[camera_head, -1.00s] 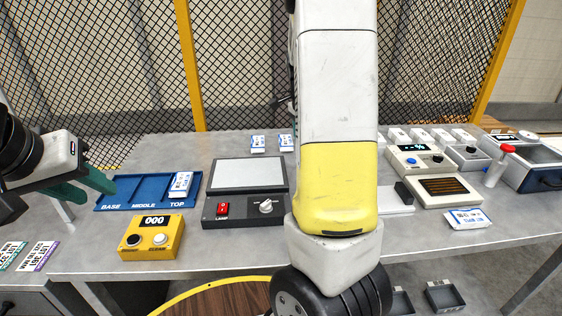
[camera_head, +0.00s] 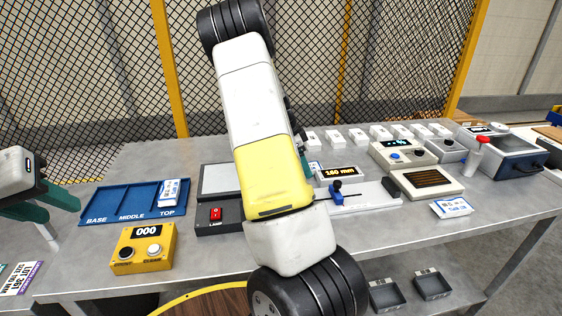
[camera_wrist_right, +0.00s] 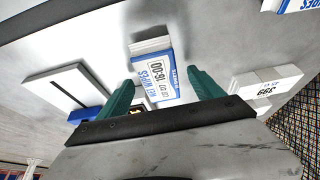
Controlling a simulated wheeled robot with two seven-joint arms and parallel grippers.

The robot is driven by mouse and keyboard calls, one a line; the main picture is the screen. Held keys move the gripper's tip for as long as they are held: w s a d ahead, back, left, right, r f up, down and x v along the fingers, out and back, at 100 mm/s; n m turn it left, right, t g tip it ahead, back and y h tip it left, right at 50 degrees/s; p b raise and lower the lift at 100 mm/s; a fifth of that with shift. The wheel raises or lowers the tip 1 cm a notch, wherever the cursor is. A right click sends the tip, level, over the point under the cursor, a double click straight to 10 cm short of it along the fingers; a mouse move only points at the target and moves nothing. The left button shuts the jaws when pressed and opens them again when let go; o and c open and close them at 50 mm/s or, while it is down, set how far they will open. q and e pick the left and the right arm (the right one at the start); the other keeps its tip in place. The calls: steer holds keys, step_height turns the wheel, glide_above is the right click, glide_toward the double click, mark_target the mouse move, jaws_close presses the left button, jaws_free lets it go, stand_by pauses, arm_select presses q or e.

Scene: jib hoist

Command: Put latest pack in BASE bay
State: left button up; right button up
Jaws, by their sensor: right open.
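The blue tray (camera_head: 98,208) is marked BASE, MIDDLE and TOP. A white and blue pack (camera_head: 170,190) lies in its TOP bay; BASE and MIDDLE look empty. Another pack (camera_head: 452,208) lies at the table's right front. In the right wrist view a blue-edged wipes pack (camera_wrist_right: 152,78) lies between the spread green fingers of my open right gripper (camera_wrist_right: 162,88); I cannot tell whether they touch it. In the head view my right arm largely hides that gripper, with part of a pack (camera_head: 315,167) beside it. My left gripper (camera_head: 62,212) is open and empty left of the tray.
A yellow counter box (camera_head: 146,248) stands before the tray. A lamp box (camera_head: 216,214) is partly behind my right arm.

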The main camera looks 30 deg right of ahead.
steer(key=shift+d+f, duration=0.15)
steer(key=shift+f, duration=0.2)
steer(key=shift+c, duration=0.5)
steer(key=c, duration=1.5)
steer(key=shift+r, duration=0.15)
